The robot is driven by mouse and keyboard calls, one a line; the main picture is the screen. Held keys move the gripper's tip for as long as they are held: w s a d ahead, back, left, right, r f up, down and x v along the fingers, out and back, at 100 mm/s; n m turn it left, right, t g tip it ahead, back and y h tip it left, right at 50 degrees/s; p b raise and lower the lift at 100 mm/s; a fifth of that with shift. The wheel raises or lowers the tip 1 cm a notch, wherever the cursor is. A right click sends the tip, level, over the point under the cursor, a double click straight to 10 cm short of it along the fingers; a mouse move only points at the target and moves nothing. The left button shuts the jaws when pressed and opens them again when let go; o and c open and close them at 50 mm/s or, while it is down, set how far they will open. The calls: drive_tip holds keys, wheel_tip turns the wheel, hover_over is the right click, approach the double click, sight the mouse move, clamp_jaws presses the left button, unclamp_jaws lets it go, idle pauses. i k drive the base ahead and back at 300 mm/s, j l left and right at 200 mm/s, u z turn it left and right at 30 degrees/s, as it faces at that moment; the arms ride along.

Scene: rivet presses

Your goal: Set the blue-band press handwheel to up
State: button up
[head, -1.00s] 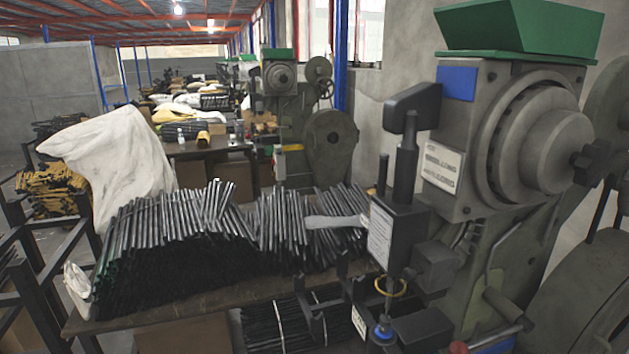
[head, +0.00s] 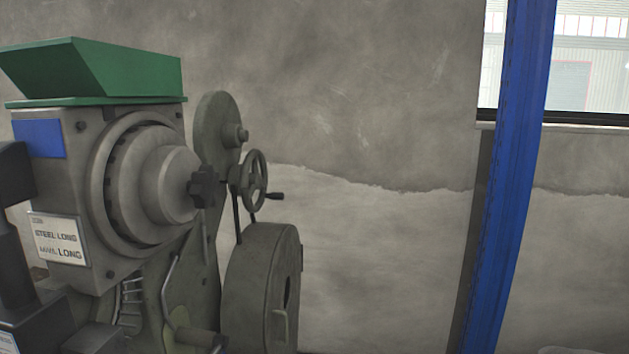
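A rivet press with a blue patch (head: 39,139) on its head stands at the left of the head view. Its handwheel (head: 255,180) is a small dark spoked wheel at the press's right side, seen at an angle. The wheel's crank handle (head: 274,196) sticks out to the right, slightly below the hub. A round knob (head: 203,187) sits left of it on the press's grey drum.
A green hopper (head: 110,75) tops the press. A large flywheel (head: 255,290) stands below the handwheel. A bare grey wall (head: 390,130) is behind, with a blue column (head: 512,170) and a window at right. No obstacle shows between flywheel and column.

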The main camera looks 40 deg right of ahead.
sight(249, 182)
drive_tip(key=z, duration=0.9)
